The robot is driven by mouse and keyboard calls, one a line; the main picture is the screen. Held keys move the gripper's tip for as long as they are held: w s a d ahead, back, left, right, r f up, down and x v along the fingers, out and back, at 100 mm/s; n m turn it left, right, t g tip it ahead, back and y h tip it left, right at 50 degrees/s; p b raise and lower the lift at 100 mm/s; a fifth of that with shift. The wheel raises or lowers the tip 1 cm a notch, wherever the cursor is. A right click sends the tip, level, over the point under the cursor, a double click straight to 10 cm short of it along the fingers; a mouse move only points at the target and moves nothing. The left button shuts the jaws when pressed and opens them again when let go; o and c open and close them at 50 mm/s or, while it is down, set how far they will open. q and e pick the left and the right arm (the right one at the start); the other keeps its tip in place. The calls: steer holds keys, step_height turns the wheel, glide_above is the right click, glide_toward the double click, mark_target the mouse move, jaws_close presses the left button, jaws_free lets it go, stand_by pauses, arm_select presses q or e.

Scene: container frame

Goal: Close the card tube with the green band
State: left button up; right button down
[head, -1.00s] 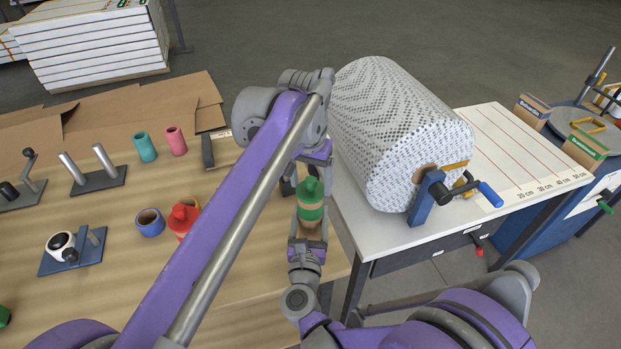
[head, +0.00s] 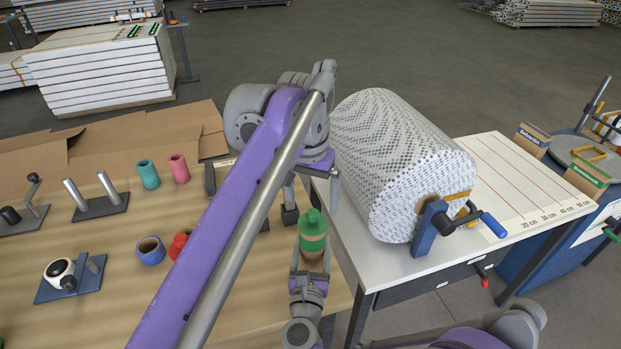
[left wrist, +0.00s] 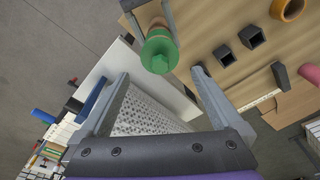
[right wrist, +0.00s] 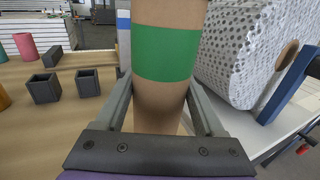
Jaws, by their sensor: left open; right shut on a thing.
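The card tube with the green band (right wrist: 165,52) stands upright between the fingers of my right gripper (right wrist: 160,95), which is shut on it. My left gripper (head: 312,190) is open and empty just above the cap. In the left wrist view the cap (left wrist: 158,54) lies beyond the open fingertips (left wrist: 160,76), apart from them.
A big patterned roll (head: 395,160) lies on the white table (head: 500,240) at the right, close to both grippers.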

arm_select(q)
step_height(320, 180, up, 6)
steer(key=shift+s, duration=0.35)
steer(key=shift+a, duration=0.1)
arm_select(e)
jaws_free()
arm_select(q)
steer(key=shift+s+f+b, duration=0.15)
steer(key=shift+f+b, duration=0.75)
steer(key=shift+f, duration=0.3)
arm_select(e)
steer(key=s, duration=1)
steer(key=shift+s+a, duration=0.4)
